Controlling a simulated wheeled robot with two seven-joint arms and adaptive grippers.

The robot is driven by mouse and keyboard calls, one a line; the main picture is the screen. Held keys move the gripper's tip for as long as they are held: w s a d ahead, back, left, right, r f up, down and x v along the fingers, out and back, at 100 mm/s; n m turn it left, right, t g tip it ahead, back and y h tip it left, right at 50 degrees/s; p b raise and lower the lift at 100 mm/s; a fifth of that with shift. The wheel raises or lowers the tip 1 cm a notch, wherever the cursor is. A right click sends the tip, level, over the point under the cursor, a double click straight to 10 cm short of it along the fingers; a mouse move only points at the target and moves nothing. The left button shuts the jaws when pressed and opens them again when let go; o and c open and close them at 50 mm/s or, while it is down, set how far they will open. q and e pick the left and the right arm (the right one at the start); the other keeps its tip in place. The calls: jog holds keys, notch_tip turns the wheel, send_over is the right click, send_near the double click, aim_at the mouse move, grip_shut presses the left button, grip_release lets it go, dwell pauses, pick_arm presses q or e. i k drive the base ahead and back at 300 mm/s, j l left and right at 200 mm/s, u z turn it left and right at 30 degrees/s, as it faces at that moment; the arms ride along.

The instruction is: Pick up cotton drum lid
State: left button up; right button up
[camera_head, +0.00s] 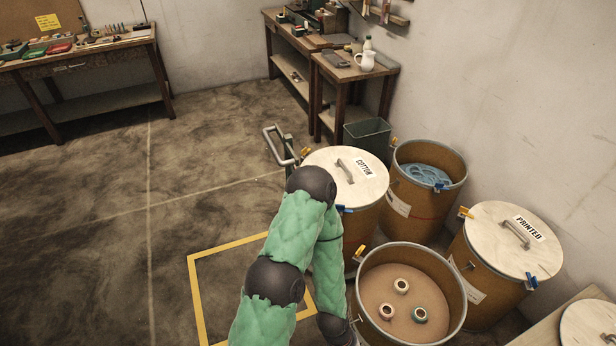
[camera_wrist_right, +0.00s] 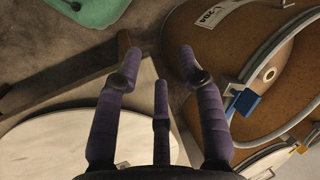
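The cotton drum lid (camera_head: 336,180) is a pale round wooden disc with a metal handle (camera_head: 352,171) and a white "COTTON" label (camera_head: 364,168). It lies flat on the brown cotton drum (camera_head: 363,224). My green-sleeved arm covers part of the lid's and drum's left and front; no gripper shows in the head view. In the right wrist view my right gripper (camera_wrist_right: 158,68) has its purple fingers spread and empty. A brown labelled drum (camera_wrist_right: 235,50) is beside it, and another pale round lid (camera_wrist_right: 50,145) lies below left.
An open drum (camera_head: 382,294) with several tape rolls stands in front. A drum with blue contents (camera_head: 420,195) and the lidded "PRINTED" drum (camera_head: 510,240) are to the right. A metal tube handle (camera_head: 281,148) is left of the cotton lid. Floor (camera_head: 110,240) at left is clear.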

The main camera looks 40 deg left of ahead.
aim_at(361, 179)
jog(key=i+u, duration=0.15)
jog(key=u, duration=0.9)
jog(key=i+j, duration=0.15)
jog(key=j, duration=0.2)
jog(key=i+j, duration=0.15)
jog(key=j, duration=0.15)
jog(key=i+j, duration=0.1)
jog(key=j, duration=0.25)
jog(key=i+j, duration=0.15)
jog(key=j, duration=0.15)
jog(key=i+j+z, duration=0.2)
jog(key=j, duration=0.3)
jog(key=i+j+z, duration=0.2)
jog(key=j, duration=0.3)
jog(key=j+z, duration=0.15)
jog(key=j, duration=0.35)
jog(key=i+j+z, duration=0.2)
jog(key=j, duration=0.35)
jog(key=k, duration=0.1)
